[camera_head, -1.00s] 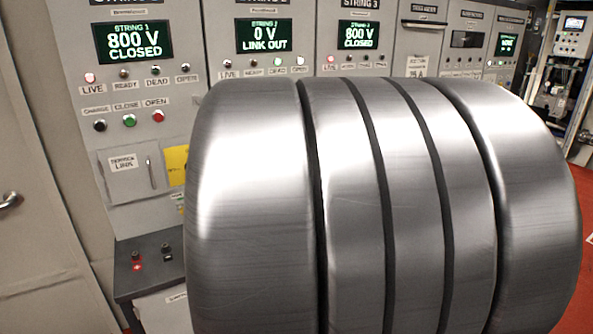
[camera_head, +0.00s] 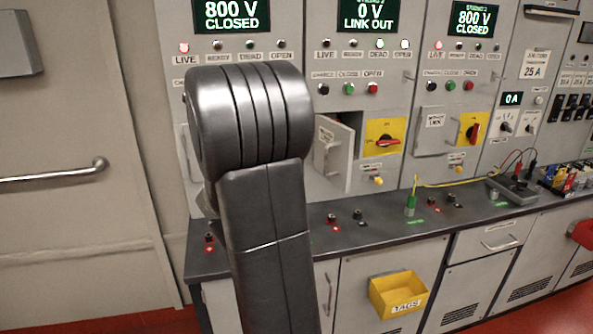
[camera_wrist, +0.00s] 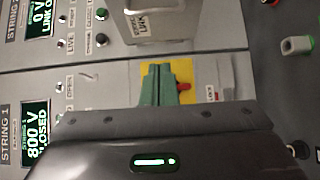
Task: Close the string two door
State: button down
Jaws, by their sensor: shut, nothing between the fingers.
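The string two door (camera_head: 333,152) is a small grey door under the string two panel. It stands swung open from its compartment in the head view, with its handle side out toward the room. In the wrist view, which is turned sideways, the door (camera_wrist: 172,22) shows at the top with a link label. My gripper (camera_wrist: 158,70) has green fingers closed together with nothing between them. They are in front of a yellow switch plate (camera_wrist: 208,72) with a red handle, below the door in that picture. I cannot tell the gap to the door. In the head view my arm hides the gripper.
The string two display (camera_head: 368,14) reads 0 V, LINK OUT. A dark bench (camera_head: 300,240) runs below the panels with terminals, a green clip (camera_head: 411,204) and a yellow cable. A yellow bin (camera_head: 398,293) hangs on the bench front. String three's door (camera_head: 433,133) is at the right.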

aim_at(325, 153)
jog(key=s+d+p+x, duration=0.1)
jog(key=d+x, duration=0.1)
jog(key=x, duration=1)
jog(key=shift+w+d, duration=0.25)
jog(key=shift+d, duration=0.3)
